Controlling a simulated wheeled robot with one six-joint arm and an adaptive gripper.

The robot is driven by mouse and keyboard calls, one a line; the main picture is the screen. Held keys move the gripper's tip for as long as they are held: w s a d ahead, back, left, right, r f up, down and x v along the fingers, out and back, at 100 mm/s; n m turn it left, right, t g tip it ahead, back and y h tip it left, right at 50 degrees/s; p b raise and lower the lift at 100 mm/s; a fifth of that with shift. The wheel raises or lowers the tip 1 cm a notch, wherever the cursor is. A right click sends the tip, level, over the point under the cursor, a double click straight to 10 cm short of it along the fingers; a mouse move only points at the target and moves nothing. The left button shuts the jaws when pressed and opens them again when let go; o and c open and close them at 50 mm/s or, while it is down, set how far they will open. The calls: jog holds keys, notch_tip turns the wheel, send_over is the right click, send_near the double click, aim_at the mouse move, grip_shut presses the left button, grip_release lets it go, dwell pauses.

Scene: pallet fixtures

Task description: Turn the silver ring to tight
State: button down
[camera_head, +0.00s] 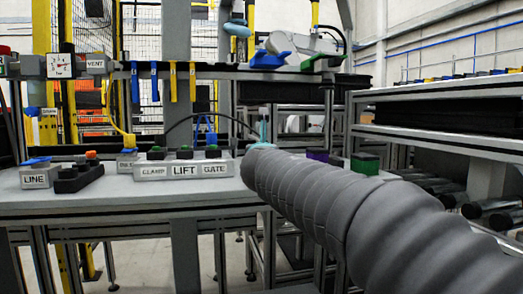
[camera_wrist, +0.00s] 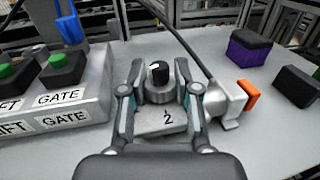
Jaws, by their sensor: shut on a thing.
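The silver ring (camera_wrist: 159,94) sits around the base of a black knob (camera_wrist: 158,71) with a white pointer line, in the wrist view. The ring stands on a grey block (camera_wrist: 150,122) marked 2. My gripper (camera_wrist: 160,88) straddles the ring from the near side, with one finger at its left and one at its right, shut on it. In the head view my grey sleeved arm hides the ring and most of the gripper.
The label box with GATE (camera_wrist: 62,97) and green buttons stands close at left. A grey bracket with an orange tab (camera_wrist: 249,96) and a cable are close at right. A purple block (camera_wrist: 248,48) and a dark block (camera_wrist: 298,86) lie farther right.

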jog(key=m+h, duration=0.2)
jog(key=h, duration=0.1)
jog(key=m+h+p, duration=0.1)
jog(key=m+h, duration=0.1)
jog(key=h, duration=0.1)
jog(key=shift+a+r+g+h, duration=0.1)
jog(key=shift+a+g+h, duration=0.1)
jog(key=shift+g+h, duration=0.2)
jog(key=shift+d+m+g+h+p, duration=0.1)
jog(key=shift+m+g+h+p, duration=0.3)
jog(key=shift+m+g+h, duration=0.6)
jog(key=shift+d+m+g+h+p, duration=0.1)
jog(key=shift+m+g+h+p, duration=0.35)
jog(key=shift+m+h, duration=1)
jog(key=shift+g+h, duration=0.25)
jog(key=shift+h, duration=0.3)
jog(key=c, duration=0.8)
grip_release()
jog(key=v, duration=1.2)
